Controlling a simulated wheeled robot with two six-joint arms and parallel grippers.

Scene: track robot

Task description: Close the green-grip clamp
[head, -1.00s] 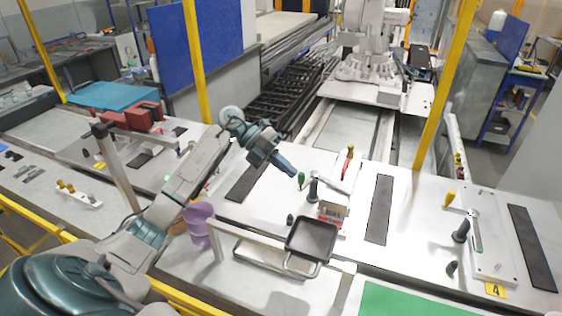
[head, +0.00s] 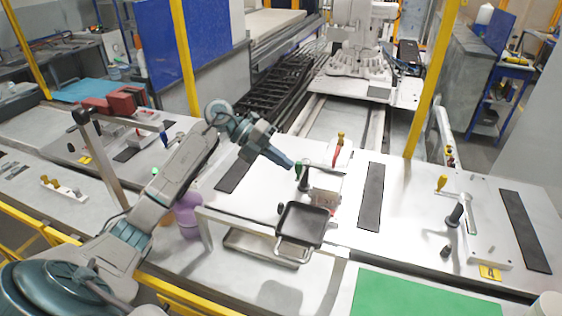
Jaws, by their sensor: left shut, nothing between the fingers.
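The green grip (head: 298,164) of the clamp shows small on the white table, just at the tip of my left gripper (head: 289,165). The gripper is shut and empty, coming down from the upper left. Its tip overlaps or nearly touches the grip; I cannot tell whether they touch. The clamp's dark post (head: 303,182) stands just below the grip. Much of the clamp is too small to make out. My right gripper is not in view.
A yellow-grip clamp (head: 441,184) stands at the right, beyond a dark strip (head: 371,197).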

